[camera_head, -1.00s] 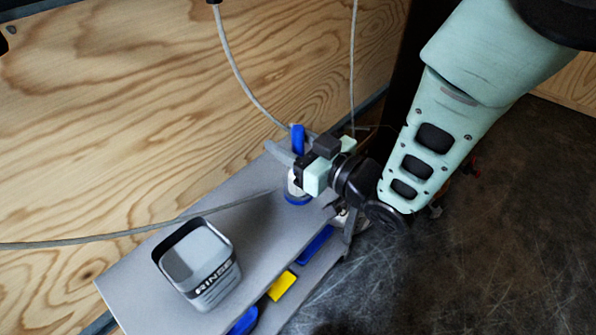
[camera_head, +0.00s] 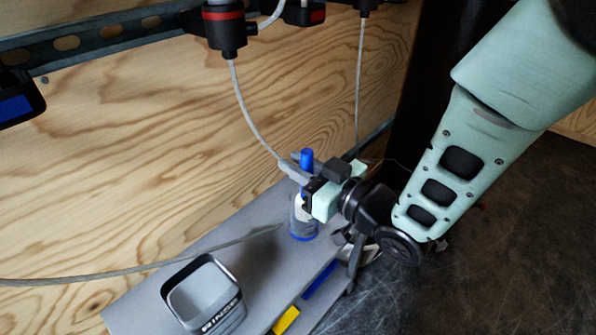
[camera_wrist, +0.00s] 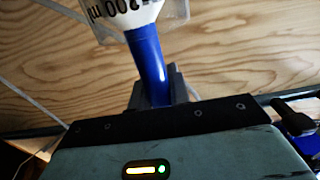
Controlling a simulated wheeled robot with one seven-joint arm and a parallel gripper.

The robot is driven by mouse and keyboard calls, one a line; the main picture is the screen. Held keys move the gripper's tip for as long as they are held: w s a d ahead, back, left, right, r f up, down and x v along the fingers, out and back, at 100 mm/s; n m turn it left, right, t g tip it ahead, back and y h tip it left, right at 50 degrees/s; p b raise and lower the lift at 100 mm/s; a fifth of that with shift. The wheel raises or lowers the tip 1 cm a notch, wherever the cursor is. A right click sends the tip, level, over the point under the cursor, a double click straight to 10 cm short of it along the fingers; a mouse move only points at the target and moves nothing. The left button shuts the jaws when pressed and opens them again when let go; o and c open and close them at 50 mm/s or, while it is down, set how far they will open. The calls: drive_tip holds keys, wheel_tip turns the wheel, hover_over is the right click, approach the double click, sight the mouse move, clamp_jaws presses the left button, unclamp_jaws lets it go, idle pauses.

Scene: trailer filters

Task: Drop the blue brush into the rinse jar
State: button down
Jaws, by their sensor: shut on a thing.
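A blue brush handle (camera_head: 307,160) stands upright in my gripper (camera_head: 304,176), whose grey fingers are shut on it. Below the fingers is a clear vessel (camera_head: 303,222) with a blue base, standing on the grey shelf. In the wrist view the blue handle (camera_wrist: 147,58) runs into or behind the clear vessel (camera_wrist: 120,14), which bears printed black volume marks. The brush's lower end is not clear to see. The rinse jar (camera_head: 225,318), a square grey container with a dark band lettered RINSE, stands on the shelf at lower left, apart from my gripper. It looks empty.
The grey shelf (camera_head: 235,240) is clear between the vessel and the rinse jar, except for a pale cable (camera_head: 150,267) crossing over it. Cables and black-and-red fittings (camera_head: 225,28) hang near the plywood wall. Yellow (camera_head: 285,320) and blue (camera_head: 321,279) pieces lie below the shelf edge.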

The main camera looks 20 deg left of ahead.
sight(299, 192)
wheel_tip(299, 192, up, 9)
drive_tip(key=p, duration=0.3)
drive_tip(key=f+p+v, duration=0.1)
drive_tip(key=p+v, duration=1.4)
drive_tip(key=v, duration=0.4)
drive_tip(key=shift+w+d, duration=0.2)
drive_tip(key=shift+d, duration=0.2)
drive_tip(key=shift+f, duration=0.15)
